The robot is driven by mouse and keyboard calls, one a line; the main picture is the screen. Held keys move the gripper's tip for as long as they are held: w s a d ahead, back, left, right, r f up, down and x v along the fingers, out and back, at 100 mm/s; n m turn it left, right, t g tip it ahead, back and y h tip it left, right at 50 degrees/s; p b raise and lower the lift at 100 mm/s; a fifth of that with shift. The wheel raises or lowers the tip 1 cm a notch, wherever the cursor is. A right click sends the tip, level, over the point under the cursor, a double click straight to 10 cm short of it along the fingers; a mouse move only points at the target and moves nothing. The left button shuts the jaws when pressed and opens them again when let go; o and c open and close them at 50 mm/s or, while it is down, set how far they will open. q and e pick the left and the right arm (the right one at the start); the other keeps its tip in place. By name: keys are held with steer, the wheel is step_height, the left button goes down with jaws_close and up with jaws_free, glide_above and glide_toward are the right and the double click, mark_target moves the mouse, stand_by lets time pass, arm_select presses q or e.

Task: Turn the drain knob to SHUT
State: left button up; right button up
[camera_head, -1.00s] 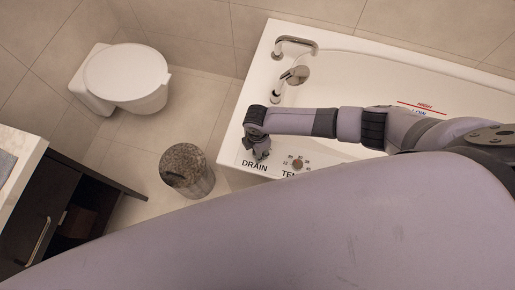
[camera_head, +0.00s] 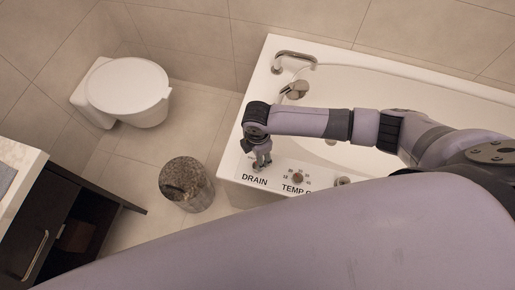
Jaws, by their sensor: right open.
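My right gripper (camera_head: 262,161) points down over the corner of the bathtub rim, just above the printed word DRAIN (camera_head: 254,180). It is open. The drain knob itself is hidden by the gripper and wrist, so I cannot tell its setting or whether the fingers touch it. The bathtub (camera_head: 440,101) is white and its rim carries the printed controls. My left gripper is not in view.
A temperature knob (camera_head: 297,178) sits right of the gripper. A faucet (camera_head: 294,56) and a metal handle (camera_head: 296,89) stand at the tub's far end. A stone-patterned bin (camera_head: 186,184), a toilet (camera_head: 127,91) and a dark cabinet (camera_head: 47,225) lie to the left.

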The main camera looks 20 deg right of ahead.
step_height(320, 180, up, 4)
steer(key=shift+s, duration=0.1)
stand_by(0.7)
